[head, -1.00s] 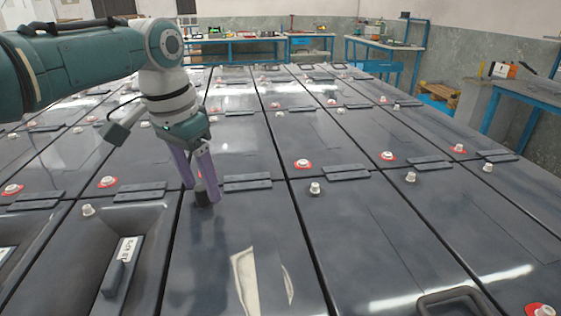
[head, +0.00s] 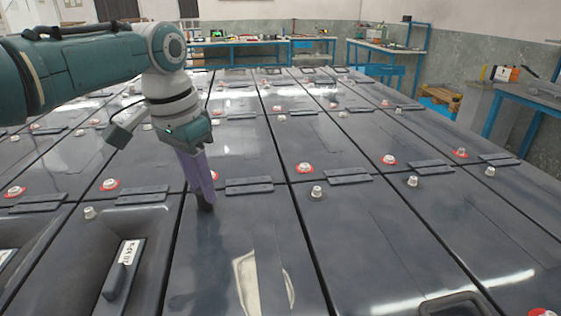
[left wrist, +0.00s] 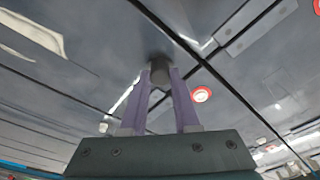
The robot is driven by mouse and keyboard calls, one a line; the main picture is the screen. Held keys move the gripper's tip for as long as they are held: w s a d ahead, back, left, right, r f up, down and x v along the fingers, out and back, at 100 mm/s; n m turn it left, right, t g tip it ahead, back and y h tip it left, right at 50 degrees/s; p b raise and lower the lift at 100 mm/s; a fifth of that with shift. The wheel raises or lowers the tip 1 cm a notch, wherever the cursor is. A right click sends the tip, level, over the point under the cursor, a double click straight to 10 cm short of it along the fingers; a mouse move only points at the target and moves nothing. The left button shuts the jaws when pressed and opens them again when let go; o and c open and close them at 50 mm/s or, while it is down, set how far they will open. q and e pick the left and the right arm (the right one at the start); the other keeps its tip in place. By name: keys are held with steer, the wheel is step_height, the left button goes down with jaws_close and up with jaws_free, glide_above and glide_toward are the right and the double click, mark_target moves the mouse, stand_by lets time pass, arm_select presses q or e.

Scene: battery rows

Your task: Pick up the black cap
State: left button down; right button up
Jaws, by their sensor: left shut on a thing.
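The black cap (head: 205,207) is a small dark cylinder near the far left corner of the middle front battery. My left gripper (head: 204,196) has its purple fingers closed around it from above. In the left wrist view the cap (left wrist: 159,70) sits between the two fingertips of the gripper (left wrist: 159,85), which press on its sides. The cap's lower end is close to the battery top; I cannot tell whether it touches. My right gripper is not in view.
Dark batteries with flat lids stand in rows, with narrow gaps between them. Pale terminals, some with red rings (head: 305,168), stick up near the lid edges. A sunken handle (head: 455,302) lies at the front right. Blue workbenches (head: 240,50) stand along the back wall.

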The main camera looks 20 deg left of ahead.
arm_select(q)
step_height(320, 180, up, 20)
steer(key=p, duration=0.1)
steer(key=c, duration=1.2)
jaws_free()
jaws_close()
steer(key=shift+r+p, duration=0.6)
steer(key=shift+p, duration=0.55)
steer(key=shift+r, duration=0.1)
steer(key=shift+r+p, duration=2.4)
steer(key=shift+p, duration=0.85)
